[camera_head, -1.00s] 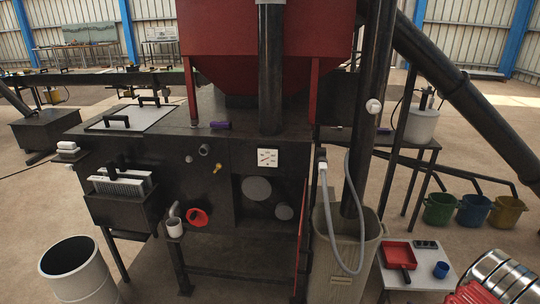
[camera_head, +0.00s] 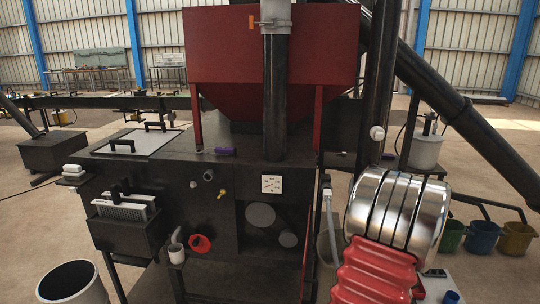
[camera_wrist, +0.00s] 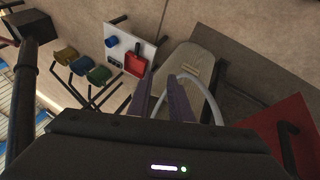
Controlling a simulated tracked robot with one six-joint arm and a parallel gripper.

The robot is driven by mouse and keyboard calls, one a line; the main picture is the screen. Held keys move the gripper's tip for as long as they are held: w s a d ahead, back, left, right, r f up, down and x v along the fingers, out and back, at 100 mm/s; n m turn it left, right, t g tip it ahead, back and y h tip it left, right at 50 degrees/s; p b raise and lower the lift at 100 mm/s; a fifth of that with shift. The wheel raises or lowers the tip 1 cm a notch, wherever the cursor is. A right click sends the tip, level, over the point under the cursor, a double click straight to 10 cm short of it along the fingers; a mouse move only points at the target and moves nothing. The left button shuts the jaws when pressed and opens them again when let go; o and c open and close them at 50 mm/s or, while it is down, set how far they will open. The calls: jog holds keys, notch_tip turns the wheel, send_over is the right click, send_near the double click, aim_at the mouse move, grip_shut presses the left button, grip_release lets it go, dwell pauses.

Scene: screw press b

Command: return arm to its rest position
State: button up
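My arm shows in the head view as a ribbed silver and red section at the lower right, in front of the bin and small table. My gripper (camera_wrist: 158,82) is out of sight in the head view. In the wrist view its two dark purplish fingers stand apart, with the pale bin (camera_wrist: 190,62) beyond them. I see nothing held between the fingers.
The black press (camera_head: 130,180) with its red hopper (camera_head: 225,50) fills the left and middle. A grey hose (camera_wrist: 212,92) runs by the bin. A white table (camera_wrist: 121,42) holds a red pan (camera_wrist: 134,65) and blue cup (camera_wrist: 111,42). Several coloured buckets stand beyond.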

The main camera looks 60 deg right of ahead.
jog(key=w+a+r+y, duration=0.1)
jog(key=w+a+r, duration=0.4)
jog(key=w+a, duration=0.35)
jog(key=w+a+r+n+y, duration=0.1)
jog(key=w+a+r, duration=0.3)
jog(key=w+a, duration=0.45)
jog(key=w+a+r+y, duration=0.1)
jog(key=w+a+r, duration=0.45)
jog(key=a, duration=0.45)
jog(key=w+a+r+n+t+y, duration=0.1)
jog(key=w+a+r+n+t, duration=0.1)
jog(key=a, duration=0.9)
jog(key=w+a+r+n+t+y, duration=0.1)
jog(key=w+a+r+n+t, duration=0.1)
jog(key=a, duration=0.9)
jog(key=w+a+r+n+t+y, duration=0.1)
jog(key=a+r+n, duration=0.4)
jog(key=a, duration=0.6)
notch_tip(320, 180, up, 2)
jog(key=shift+w+r+t, duration=0.1)
jog(key=shift+w+t, duration=0.6)
jog(key=shift+w, duration=0.5)
jog(key=shift+s, duration=0.1)
jog(key=shift+a, duration=0.1)
